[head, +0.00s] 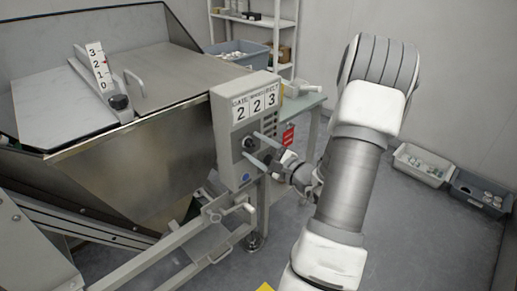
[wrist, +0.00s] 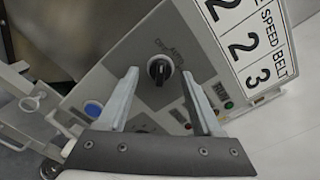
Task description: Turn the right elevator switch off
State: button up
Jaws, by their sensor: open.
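A black rotary switch (wrist: 160,70) sits on the face of a grey control box (head: 225,150), with small lettering beside it that I cannot read surely. In the head view the dark knob (head: 249,143) shows close to the fingertips. My gripper (wrist: 160,76) is open, its two pale fingers either side of the switch in the wrist view. It holds nothing, and I cannot tell whether a finger touches the knob. In the head view my gripper (head: 252,147) reaches the box from the right. Another dark part of the panel is partly hidden behind the gripper.
The box bears a number sign (head: 254,107) reading 2, 2, 3 and a blue button (head: 246,177). A metal hopper (head: 150,190) stands at left, a pipe frame (head: 190,235) below. Grey bins (head: 421,166) lie on the floor at right. A red tag (head: 288,136) hangs behind.

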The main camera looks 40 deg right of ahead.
jog(key=s+d+p, duration=0.1)
jog(key=s+p, duration=0.1)
jog(key=s, duration=1.5)
jog(key=shift+s+d+p, duration=0.15)
jog(key=shift+s+p, duration=0.05)
jog(key=shift+p, duration=0.1)
